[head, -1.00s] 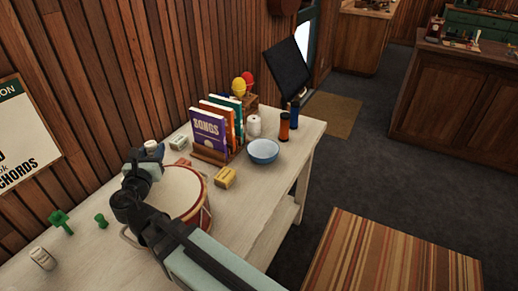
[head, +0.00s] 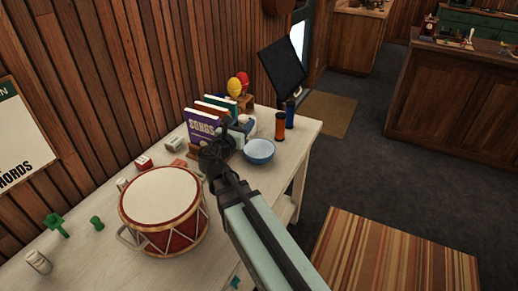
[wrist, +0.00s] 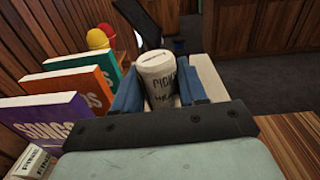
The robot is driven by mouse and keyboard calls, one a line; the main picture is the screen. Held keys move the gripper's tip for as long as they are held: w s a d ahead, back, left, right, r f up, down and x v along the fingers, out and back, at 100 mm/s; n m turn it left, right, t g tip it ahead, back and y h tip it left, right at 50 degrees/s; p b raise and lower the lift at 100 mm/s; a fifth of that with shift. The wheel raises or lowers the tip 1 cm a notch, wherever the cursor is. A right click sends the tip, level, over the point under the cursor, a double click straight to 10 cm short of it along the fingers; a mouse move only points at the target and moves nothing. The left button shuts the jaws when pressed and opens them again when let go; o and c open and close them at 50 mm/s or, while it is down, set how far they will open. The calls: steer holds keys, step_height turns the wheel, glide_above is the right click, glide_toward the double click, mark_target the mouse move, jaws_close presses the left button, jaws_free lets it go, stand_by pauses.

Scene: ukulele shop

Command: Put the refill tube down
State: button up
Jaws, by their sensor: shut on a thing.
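The refill tube, a whitish cylinder with dark lettering beginning "PICK" (wrist: 162,82), is between the two blue fingers of my gripper (wrist: 167,92) in the wrist view. The gripper is shut on it, and the tube looks roughly upright. In the head view my gripper (head: 245,124) is just right of the song books and behind the blue bowl. My arm and fingers mostly hide the tube there. I cannot tell whether its base touches the table (head: 85,262).
Song books (head: 203,127) stand close on the left. The blue bowl (head: 259,152) is in front; an orange tube (head: 280,126) and a dark blue tube (head: 290,115) stand right. Maracas (head: 238,84) are behind. A drum (head: 165,215) fills the table's left-middle.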

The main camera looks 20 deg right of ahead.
steer(key=d+m+g+h, duration=0.1)
steer(key=d+g, duration=0.1)
steer(key=d, duration=0.5)
steer(key=shift+m+h, duration=0.4)
steer(key=shift+m, duration=0.1)
steer(key=shift+w+f, duration=0.2)
steer(key=shift+f, duration=4.95)
steer(key=shift+f, duration=0.3)
steer(key=o, duration=1)
steer(key=shift+o, duration=0.2)
steer(key=shift+r, duration=0.2)
steer(key=shift+s+a+r+t, duration=0.1)
steer(key=shift+s+r+t, duration=0.05)
steer(key=shift+t, duration=0.15)
steer(key=v, duration=0.7)
